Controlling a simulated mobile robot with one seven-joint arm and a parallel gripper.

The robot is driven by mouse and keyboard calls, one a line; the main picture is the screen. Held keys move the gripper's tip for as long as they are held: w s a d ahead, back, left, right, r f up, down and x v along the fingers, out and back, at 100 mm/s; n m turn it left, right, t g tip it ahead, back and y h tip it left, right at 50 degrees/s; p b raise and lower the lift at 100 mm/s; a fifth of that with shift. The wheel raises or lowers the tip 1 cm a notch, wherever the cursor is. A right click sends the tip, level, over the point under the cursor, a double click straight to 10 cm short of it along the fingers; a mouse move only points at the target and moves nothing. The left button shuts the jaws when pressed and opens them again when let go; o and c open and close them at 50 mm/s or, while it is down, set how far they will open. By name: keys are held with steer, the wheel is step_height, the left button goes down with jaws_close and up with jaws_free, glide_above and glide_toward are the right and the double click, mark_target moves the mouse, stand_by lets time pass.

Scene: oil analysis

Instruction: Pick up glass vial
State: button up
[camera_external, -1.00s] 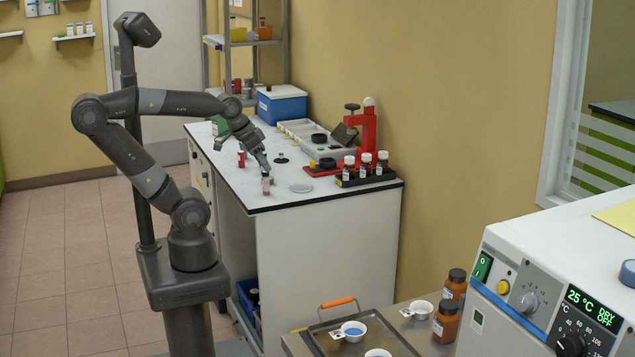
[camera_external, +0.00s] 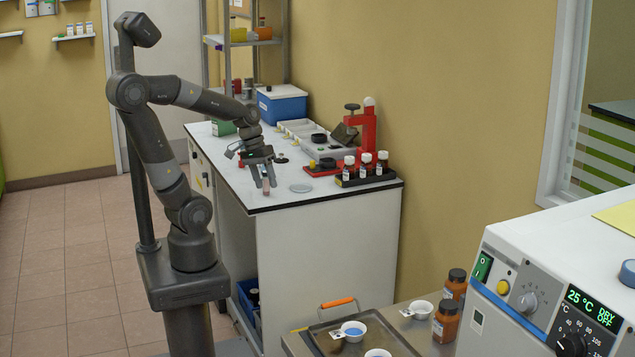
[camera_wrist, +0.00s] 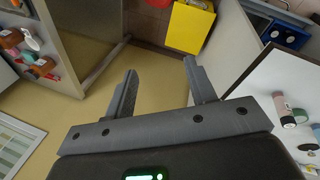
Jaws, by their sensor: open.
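A dark rack with several white-capped bottles (camera_external: 365,179) stands farther right. A red press (camera_external: 368,128) and a blue box (camera_external: 282,105) stand toward the back. The bench's front edge (camera_external: 300,204) is close.

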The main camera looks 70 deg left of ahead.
steer(key=w+a+f+n+h, duration=0.2)
steer(key=a+f+n+h, duration=0.1)
steer(key=f+n+h, duration=0.3)
steer(key=n+t+y, duration=0.7)
steer(key=n+t, duration=0.9)
steer(key=n, duration=0.8)
glide_toward(266, 183)
steer(key=shift+w+a+r, duration=0.1)
steer(key=shift+w+a, duration=0.1)
steer(key=shift+w, duration=0.25)
steer(key=shift+w+a+r, duration=0.1)
steer(key=shift+w+a, duration=0.1)
steer(key=shift+w, duration=0.25)
steer(key=shift+w+a, duration=0.15)
steer(key=w, duration=1)
steer(key=shift+w+d+f, duration=0.15)
steer(key=shift+w+d, duration=0.05)
steer(key=shift+d, duration=0.15)
steer(key=shift+y, duration=0.3)
steer(key=c, duration=1.1)
